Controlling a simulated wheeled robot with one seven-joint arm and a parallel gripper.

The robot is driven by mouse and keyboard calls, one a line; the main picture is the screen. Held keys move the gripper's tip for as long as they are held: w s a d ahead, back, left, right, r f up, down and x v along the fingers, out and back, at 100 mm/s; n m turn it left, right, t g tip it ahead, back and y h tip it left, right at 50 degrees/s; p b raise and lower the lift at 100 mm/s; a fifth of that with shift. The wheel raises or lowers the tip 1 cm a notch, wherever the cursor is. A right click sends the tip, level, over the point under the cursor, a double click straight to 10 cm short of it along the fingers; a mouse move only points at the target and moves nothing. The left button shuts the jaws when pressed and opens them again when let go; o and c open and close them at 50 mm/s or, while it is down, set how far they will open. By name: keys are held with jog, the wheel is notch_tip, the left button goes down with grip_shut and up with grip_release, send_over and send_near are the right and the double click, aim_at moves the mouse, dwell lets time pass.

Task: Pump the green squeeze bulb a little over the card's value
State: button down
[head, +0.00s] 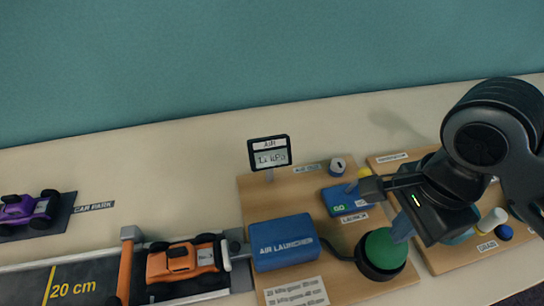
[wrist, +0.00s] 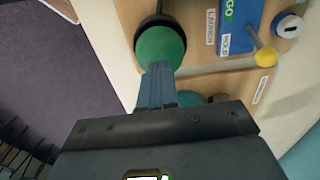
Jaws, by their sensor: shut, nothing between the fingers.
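The green squeeze bulb (head: 383,247) sits in a black base at the front right of the air launcher board; it also shows in the wrist view (wrist: 160,46). My gripper (head: 402,228) is shut and empty, its fingertips at the bulb's right edge. In the wrist view the fingertips (wrist: 157,68) overlap the bulb's lower edge; I cannot tell whether they touch or press it. A gauge display (head: 270,157) stands behind the blue air launcher (head: 283,242); its digits are too blurred to read surely. A white printed card (head: 296,293) lies in front of the launcher, its small text unclear.
An orange car (head: 184,260) sits on the track left of the launcher. A blue launch box (head: 348,200) with a yellow-knobbed lever (head: 364,174) stands behind the bulb. A second board (head: 450,258) lies right. A purple car (head: 28,208) is far left.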

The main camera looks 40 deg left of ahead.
jog(key=shift+f+b, duration=0.4)
jog(key=shift+f, duration=1.15)
jog(key=shift+r, duration=0.1)
notch_tip(320, 180, up, 3)
jog(key=p, duration=0.4)
dwell(0.4)
